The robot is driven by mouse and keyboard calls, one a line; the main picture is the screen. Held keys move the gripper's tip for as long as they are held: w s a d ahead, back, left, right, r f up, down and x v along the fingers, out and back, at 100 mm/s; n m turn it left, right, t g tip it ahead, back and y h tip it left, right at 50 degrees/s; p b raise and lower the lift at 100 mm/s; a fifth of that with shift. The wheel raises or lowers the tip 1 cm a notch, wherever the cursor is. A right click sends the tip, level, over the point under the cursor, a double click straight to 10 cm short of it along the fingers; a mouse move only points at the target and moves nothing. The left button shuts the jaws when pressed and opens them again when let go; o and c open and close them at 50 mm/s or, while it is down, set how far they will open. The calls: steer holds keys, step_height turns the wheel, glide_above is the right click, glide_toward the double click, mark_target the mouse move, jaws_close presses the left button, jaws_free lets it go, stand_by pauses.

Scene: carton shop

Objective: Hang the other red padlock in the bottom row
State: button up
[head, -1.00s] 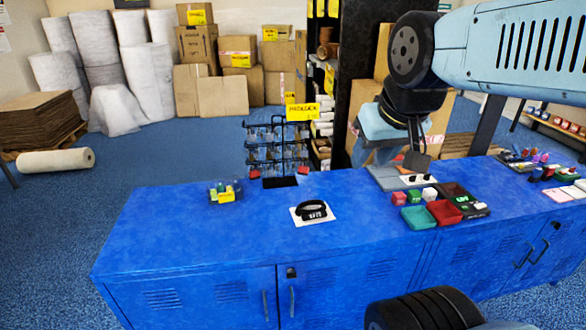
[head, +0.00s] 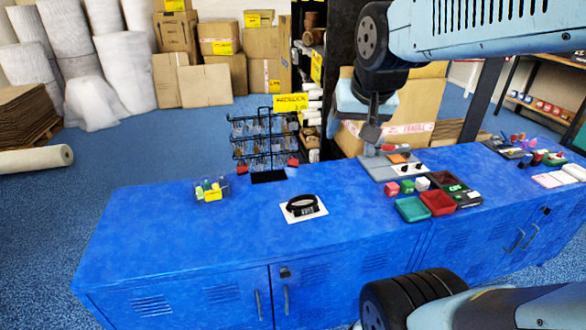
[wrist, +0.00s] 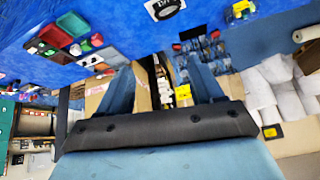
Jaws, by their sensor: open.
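A dark wire rack (head: 262,140) with several hanging packs or locks stands at the back edge of the blue counter, under a yellow sign (head: 291,102). A small red item (head: 241,166) shows at its lower left and another red item (head: 293,161) at its lower right; both look like padlocks but are too small to be sure. The rack also shows, turned over, in the wrist view (wrist: 203,50). My gripper (wrist: 162,66) is open with nothing between its fingers. In the head view it (head: 370,137) is right of the rack, above the counter's back edge.
A grey tray (head: 376,170) holds small red and orange pieces. Nearby are coloured cubes (head: 407,187), teal (head: 412,208) and red (head: 438,202) trays. The counter's left front is clear.

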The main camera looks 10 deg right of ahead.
steer(key=w+a+f+m+t, duration=0.1)
steer(key=w+f+m, duration=0.35)
steer(key=w, duration=0.45)
steer(key=w+f+m+t+y, duration=0.1)
steer(key=w+f+m, duration=0.4)
steer(key=w, duration=0.4)
steer(key=w+a+f+m+t, duration=0.1)
steer(key=w+f+m+t, duration=0.15)
steer(key=w+f, duration=0.55)
steer(key=w+f+m+t+y, duration=0.1)
steer(key=w+f+m, duration=0.7)
steer(key=w+f, duration=0.1)
steer(key=m+t, duration=0.4)
steer(key=m, duration=0.7)
glide_toward(294, 164)
steer(key=shift+s+a+r+g+h, duration=0.25)
steer(key=shift+a+r+h, duration=0.15)
steer(key=shift+a+r, duration=0.45)
steer(key=m, duration=0.1)
steer(key=f+m, duration=0.1)
steer(key=shift+d+f+m+h, duration=0.2)
steer(key=shift+d+m+h, duration=0.1)
steer(key=shift+h, duration=0.1)
steer(key=shift+x, duration=5)
steer(key=shift+r, duration=0.15)
steer(key=shift+c, duration=0.4)
steer(key=c, duration=0.3)
